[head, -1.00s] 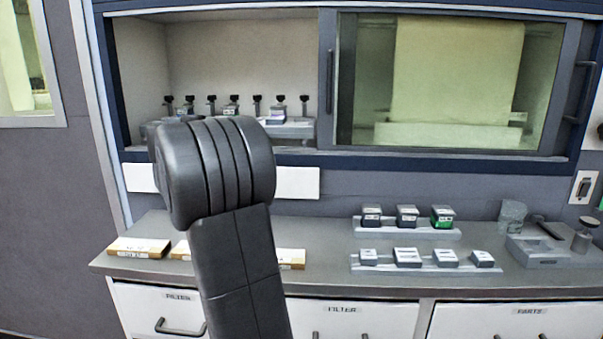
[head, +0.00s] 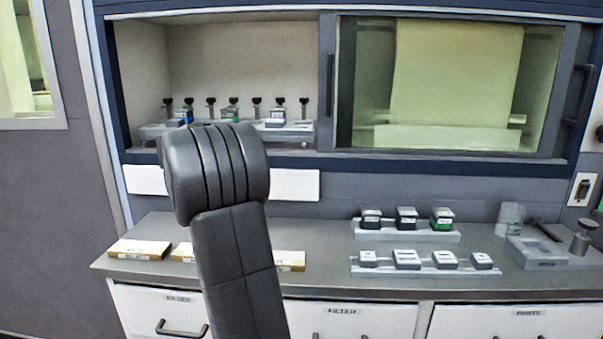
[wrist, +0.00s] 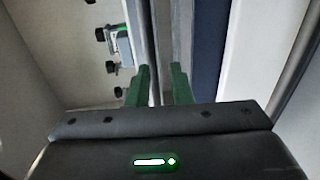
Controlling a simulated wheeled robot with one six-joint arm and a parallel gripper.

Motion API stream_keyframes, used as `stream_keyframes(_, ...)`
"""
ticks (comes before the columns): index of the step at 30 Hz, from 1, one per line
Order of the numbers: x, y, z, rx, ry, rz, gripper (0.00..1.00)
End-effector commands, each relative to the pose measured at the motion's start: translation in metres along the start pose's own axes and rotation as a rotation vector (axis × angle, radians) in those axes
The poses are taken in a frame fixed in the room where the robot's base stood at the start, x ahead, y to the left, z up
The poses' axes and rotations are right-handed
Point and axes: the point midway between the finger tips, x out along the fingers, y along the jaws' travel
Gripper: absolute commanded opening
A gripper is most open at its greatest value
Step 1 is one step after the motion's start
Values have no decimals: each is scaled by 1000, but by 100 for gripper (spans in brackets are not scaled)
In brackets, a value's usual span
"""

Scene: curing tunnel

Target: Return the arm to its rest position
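My arm stands upright in the left middle of the head view, with its black elbow in front of the open chamber (head: 240,60). My gripper is hidden behind it there. In the wrist view my gripper (wrist: 160,82) shows two green fingers, apart, with nothing seen between them. Beyond the fingers is a rail edge. A grey fixture (head: 298,134) with several black knobs stands in the chamber and holds a few small blocks, some blue-white and one green. Part of this fixture shows at the upper left of the wrist view.
A sliding glass panel (head: 455,85) covers the right half of the chamber. The counter (head: 325,232) below carries two racks of small blocks (head: 425,270) at right, a grey tray (head: 540,253) and wooden-edged pieces (head: 138,249) at left. The counter's middle is fairly clear.

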Motion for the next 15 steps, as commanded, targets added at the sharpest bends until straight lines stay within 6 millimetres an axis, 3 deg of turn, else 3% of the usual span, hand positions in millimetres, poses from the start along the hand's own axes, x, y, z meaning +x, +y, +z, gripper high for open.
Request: stream_keyframes(15,-103,-18,0,1,2,1,19)
